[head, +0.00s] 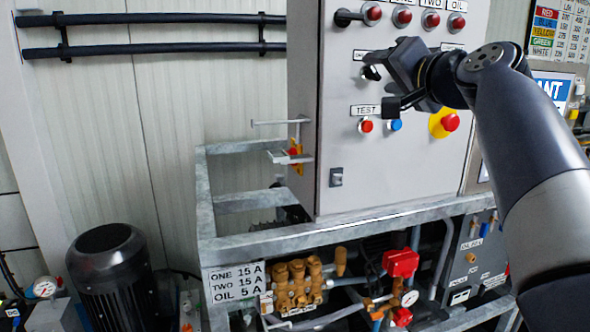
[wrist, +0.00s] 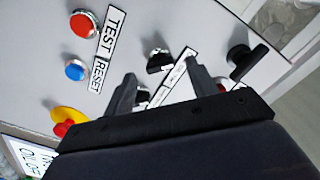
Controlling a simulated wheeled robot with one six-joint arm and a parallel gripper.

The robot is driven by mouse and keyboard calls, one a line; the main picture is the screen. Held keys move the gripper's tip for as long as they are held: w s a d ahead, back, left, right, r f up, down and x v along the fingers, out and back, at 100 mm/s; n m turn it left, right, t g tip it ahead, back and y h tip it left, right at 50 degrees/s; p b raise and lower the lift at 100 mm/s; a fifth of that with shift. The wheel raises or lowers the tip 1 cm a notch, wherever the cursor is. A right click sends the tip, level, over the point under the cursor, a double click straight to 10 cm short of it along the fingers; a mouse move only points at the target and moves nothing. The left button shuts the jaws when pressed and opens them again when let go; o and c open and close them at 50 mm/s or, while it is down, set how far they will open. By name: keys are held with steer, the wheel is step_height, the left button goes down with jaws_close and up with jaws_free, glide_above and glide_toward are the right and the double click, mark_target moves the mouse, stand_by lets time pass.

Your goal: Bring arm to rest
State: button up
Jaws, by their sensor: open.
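My arm reaches in from the right in the head view. My gripper (head: 378,72) is in front of the grey control cabinet (head: 340,150), by a black selector knob (head: 369,72). In the wrist view the two fingers of my gripper (wrist: 162,84) are apart with nothing held between them. The black knob (wrist: 159,61) shows just beyond the gap between the fingertips, with a white label strip below it. I cannot tell whether a finger touches the panel. Part of the cabinet face is hidden behind my gripper.
Below the gripper are a red button (head: 367,125), a blue button (head: 395,125) and a red emergency stop (head: 450,122) on yellow. A black rotary handle (head: 345,17) sticks out above. Pumps (head: 295,284) stand below in a grey steel frame (head: 205,210). Free space lies left of the cabinet.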

steer(key=shift+x, duration=1.15)
steer(key=shift+s, duration=0.1)
